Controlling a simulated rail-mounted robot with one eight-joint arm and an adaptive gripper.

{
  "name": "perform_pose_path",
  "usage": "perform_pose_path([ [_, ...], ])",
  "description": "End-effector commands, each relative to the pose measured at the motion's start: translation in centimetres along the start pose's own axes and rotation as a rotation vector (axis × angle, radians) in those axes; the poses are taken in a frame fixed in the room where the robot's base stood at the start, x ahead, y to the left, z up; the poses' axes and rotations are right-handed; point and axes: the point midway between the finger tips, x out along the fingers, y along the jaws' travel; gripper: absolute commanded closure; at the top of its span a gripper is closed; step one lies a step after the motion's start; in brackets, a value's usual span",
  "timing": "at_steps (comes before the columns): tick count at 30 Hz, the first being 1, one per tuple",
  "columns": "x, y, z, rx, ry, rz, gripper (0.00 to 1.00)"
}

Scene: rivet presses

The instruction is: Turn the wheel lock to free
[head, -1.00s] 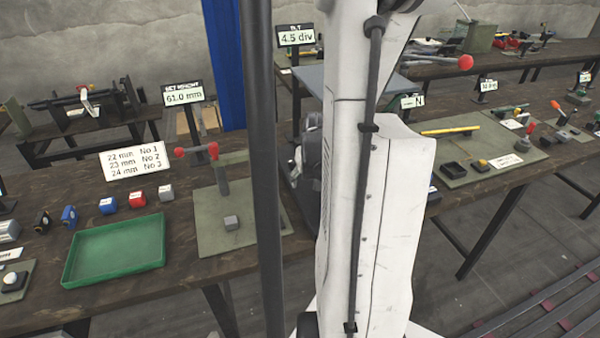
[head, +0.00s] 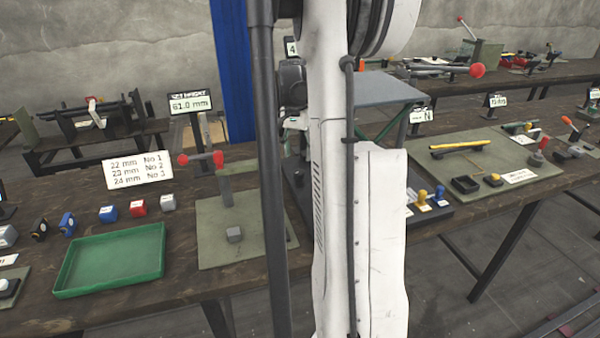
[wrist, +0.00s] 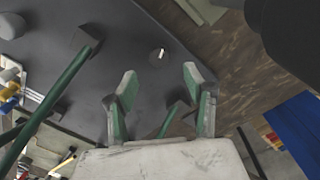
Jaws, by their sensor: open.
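My gripper (wrist: 159,72) is open and empty in the wrist view, its two green-and-grey fingers spread apart. Beyond the fingertips is a dark grey surface (wrist: 115,45) with a small round part bearing a white mark (wrist: 160,54). I cannot tell whether this part is the wheel lock. Green bars (wrist: 58,98) cross the wrist view at the left and show between the fingers. In the head view, a grey plate on a green frame (head: 385,87) stands behind my arm. My arm hides much of this station, and no wheel lock can be clearly made out there.
A red-knobbed lever fixture (head: 225,185) and a green tray (head: 110,260) are left of my arm. Yellow knobs (head: 422,197) and a sign marked N (head: 421,115) are to its right. A blue post (head: 232,70) rises behind. Floor is open at lower right.

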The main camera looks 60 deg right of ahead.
Motion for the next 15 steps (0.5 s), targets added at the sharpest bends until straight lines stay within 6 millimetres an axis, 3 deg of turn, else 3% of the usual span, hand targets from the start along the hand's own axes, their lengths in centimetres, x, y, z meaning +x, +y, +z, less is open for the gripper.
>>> perform_pose_path([
  [15, 6.5, 0.0, 0.0, -0.002, 0.001, -0.001, 0.53],
])
